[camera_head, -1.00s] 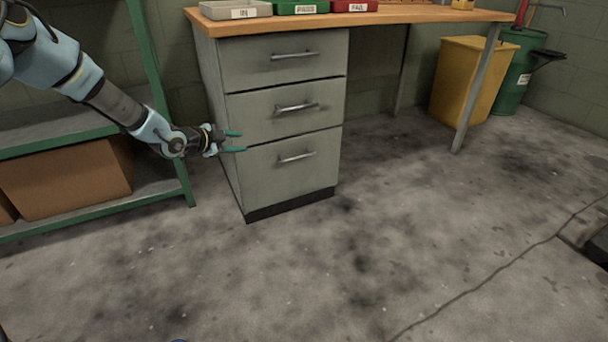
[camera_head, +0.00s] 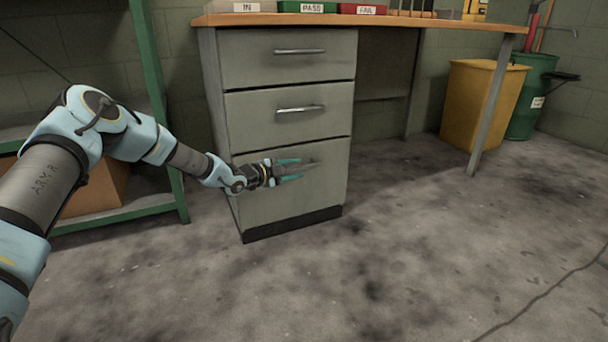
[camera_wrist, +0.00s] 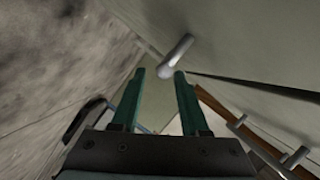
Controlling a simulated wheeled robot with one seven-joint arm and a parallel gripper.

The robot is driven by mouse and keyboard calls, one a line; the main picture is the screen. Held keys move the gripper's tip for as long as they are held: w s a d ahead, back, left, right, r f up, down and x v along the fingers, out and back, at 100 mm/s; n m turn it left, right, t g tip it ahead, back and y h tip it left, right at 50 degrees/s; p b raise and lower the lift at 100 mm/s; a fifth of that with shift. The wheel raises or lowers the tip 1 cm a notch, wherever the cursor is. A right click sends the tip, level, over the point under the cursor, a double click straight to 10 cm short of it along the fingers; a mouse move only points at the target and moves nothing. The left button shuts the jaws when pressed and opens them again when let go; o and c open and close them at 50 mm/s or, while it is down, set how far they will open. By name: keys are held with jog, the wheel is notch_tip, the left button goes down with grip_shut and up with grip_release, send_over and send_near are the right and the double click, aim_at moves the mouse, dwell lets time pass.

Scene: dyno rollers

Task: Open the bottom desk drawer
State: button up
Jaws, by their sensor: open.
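The desk's grey bottom drawer (camera_head: 315,192) is shut, flush with the cabinet front. Its metal bar handle (camera_head: 314,164) is partly hidden by my gripper (camera_head: 301,169) in the head view. My gripper has green fingers and is open and empty, reaching in from the left in front of the handle. In the wrist view, one end of the bottom handle (camera_wrist: 174,56) shows just past the fingertips (camera_wrist: 160,74), nearer the right finger. The gripper does not appear closed around it; whether it touches the handle I cannot tell.
The middle drawer (camera_head: 290,122) and top drawer (camera_head: 288,66) above are shut, with similar handles. A green shelf frame (camera_head: 160,110) with a cardboard box (camera_head: 97,192) stands left. A yellow bin (camera_head: 482,105) is at right. The floor before the drawers is clear.

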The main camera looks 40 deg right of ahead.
aim_at(300, 168)
jog(key=shift+b+x, duration=0.65)
jog(key=shift+x, duration=1.4)
jog(key=shift+c, duration=0.2)
grip_shut()
